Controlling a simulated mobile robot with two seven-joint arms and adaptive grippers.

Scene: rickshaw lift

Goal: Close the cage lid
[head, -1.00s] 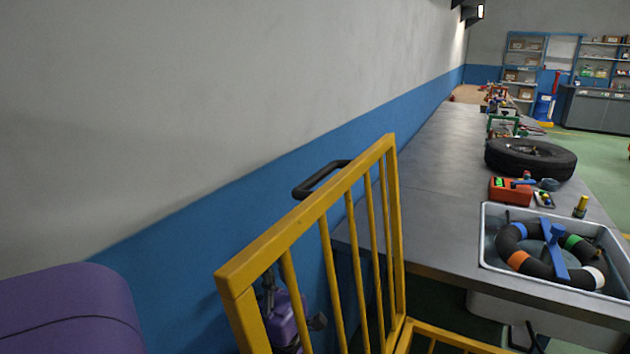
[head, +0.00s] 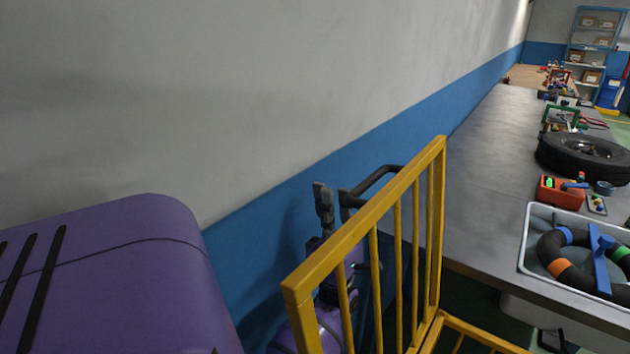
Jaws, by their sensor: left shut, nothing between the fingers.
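The cage lid (head: 366,232) is a yellow frame with upright bars. It stands raised and tilted, in the lower middle of the head view. A black handle (head: 376,184) sticks out from its far side, towards the wall. My left gripper (head: 323,203) is shut and empty, pointing up on the far side of the lid, just left of the handle. A small gap seems to separate them, but contact is hard to judge. The lid's bars partly hide my purple left arm. Part of the cage's yellow rim (head: 482,334) shows at the bottom. My right gripper is not in view.
A grey workbench (head: 482,190) runs along the wall to the right of the lid. On it are a tray (head: 527,240) holding a dark ring with coloured bands, a red box (head: 560,192) and a tyre (head: 587,157). A blue and grey wall (head: 260,225) stands close behind my left arm.

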